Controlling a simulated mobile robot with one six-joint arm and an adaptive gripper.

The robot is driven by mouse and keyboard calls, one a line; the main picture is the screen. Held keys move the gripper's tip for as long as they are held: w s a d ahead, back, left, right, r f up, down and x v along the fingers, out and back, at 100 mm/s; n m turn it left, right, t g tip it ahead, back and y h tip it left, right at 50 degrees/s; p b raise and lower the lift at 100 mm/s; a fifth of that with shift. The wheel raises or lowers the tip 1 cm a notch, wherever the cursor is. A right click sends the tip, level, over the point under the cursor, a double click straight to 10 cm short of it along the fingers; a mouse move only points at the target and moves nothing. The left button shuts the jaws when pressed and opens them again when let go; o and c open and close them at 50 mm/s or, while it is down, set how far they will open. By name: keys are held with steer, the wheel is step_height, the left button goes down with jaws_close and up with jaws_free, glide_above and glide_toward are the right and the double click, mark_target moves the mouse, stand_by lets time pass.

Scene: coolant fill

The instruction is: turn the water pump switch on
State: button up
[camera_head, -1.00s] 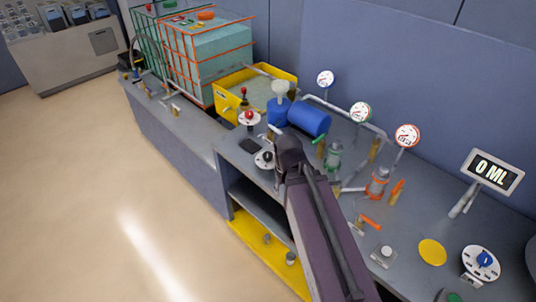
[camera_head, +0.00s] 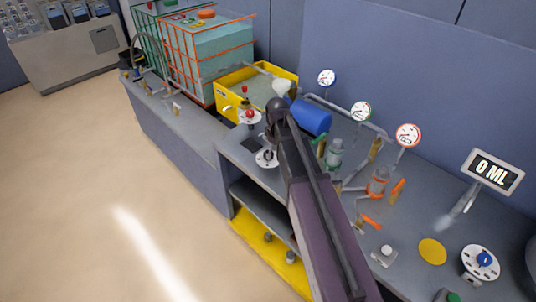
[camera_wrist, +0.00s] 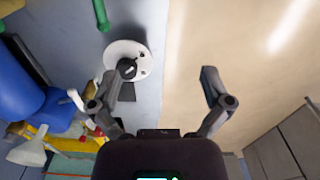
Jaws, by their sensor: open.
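A round white plate with a black rotary knob (camera_head: 266,158) sits on the grey bench near its front edge; I take it for the water pump switch, though no label is readable. In the wrist view the same white plate and black knob (camera_wrist: 127,68) lie beyond my fingers, left of centre. My gripper (camera_wrist: 142,86) is open and empty, with one finger on each side and nothing touching the knob. In the head view my gripper (camera_head: 278,108) is above the bench, beyond the knob in the picture, with its fingers hard to make out.
A red-topped switch (camera_head: 249,117) and a blue cylinder (camera_head: 309,117) stand close to my gripper. A yellow tub (camera_head: 232,82) is behind. Gauges, pipes and valves fill the right. A blue selector knob (camera_head: 484,259) is far right. The floor at left is clear.

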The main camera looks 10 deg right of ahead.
steer(key=w+n, duration=0.5)
steer(key=w, duration=0.7)
steer(key=shift+w+r+n, duration=0.15)
steer(key=shift+w+n, duration=0.15)
steer(key=shift+n, duration=0.1)
step_height(320, 180, down, 14)
steer(key=b, duration=1.3)
steer(key=shift+r+b, duration=0.1)
steer(key=shift+b, duration=0.2)
steer(key=shift+a, duration=0.15)
steer(key=c, duration=1.1)
